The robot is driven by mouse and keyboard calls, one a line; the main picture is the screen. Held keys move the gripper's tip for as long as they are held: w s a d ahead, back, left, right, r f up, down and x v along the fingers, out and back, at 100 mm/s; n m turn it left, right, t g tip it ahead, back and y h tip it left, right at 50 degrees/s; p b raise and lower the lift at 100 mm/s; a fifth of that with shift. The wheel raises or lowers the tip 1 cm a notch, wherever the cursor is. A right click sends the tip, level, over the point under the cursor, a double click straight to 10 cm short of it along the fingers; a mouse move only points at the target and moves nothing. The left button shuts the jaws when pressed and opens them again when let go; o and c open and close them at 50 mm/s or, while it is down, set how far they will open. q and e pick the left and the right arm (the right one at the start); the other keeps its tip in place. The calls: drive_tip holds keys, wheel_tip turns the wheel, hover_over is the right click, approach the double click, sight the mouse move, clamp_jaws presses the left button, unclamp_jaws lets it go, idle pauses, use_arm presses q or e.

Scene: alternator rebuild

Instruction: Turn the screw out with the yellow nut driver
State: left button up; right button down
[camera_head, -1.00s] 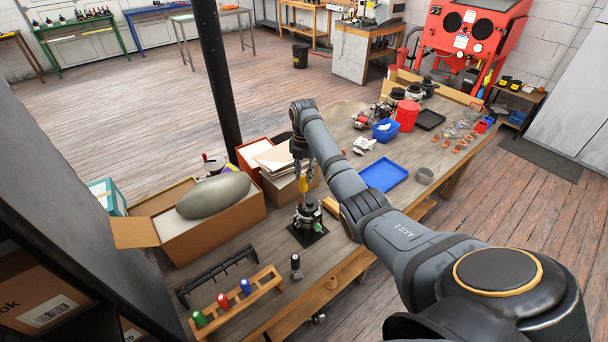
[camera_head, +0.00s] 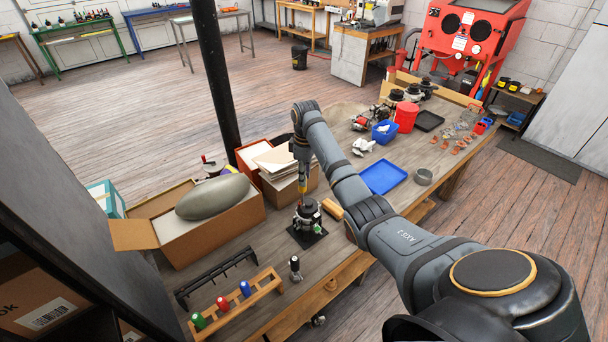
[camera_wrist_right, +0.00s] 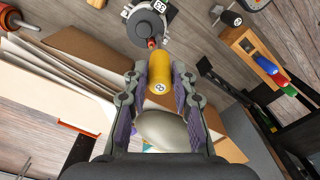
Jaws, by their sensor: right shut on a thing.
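My right gripper (camera_head: 302,173) is shut on the yellow nut driver (camera_head: 303,186), which points down over the alternator (camera_head: 307,213). In the right wrist view the yellow handle (camera_wrist_right: 160,72) sits between the two fingers, with its working end toward the grey and black alternator (camera_wrist_right: 148,24). The alternator stands on a dark square plate (camera_head: 306,239) on the workbench. The screw is too small or hidden to make out, and I cannot tell whether the driver touches it. My left gripper is not in view.
A wooden rack (camera_head: 262,302) with green, red and blue drivers stands near the front edge, beside a black rack (camera_head: 205,281). A small black-handled tool (camera_head: 295,268) stands nearby. Open cardboard boxes (camera_head: 205,240) lie left. A blue tray (camera_head: 382,177) lies right of the arm.

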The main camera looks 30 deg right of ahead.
drive_tip(key=m, duration=0.4)
drive_tip(key=shift+a+m, duration=0.1)
drive_tip(key=shift+m, duration=0.3)
drive_tip(key=m, duration=0.4)
drive_tip(key=shift+a, duration=0.15)
drive_tip(key=m, duration=0.4)
drive_tip(key=shift+a, duration=0.1)
drive_tip(key=m, duration=0.8)
drive_tip(key=shift+w+a+m, duration=0.1)
drive_tip(key=shift+m, duration=0.3)
drive_tip(key=m, duration=0.4)
drive_tip(key=shift+w, duration=0.1)
drive_tip(key=m, duration=0.4)
drive_tip(key=shift+w+m, duration=0.15)
drive_tip(key=shift+m, duration=0.15)
drive_tip(key=m, duration=0.4)
drive_tip(key=shift+w, duration=0.1)
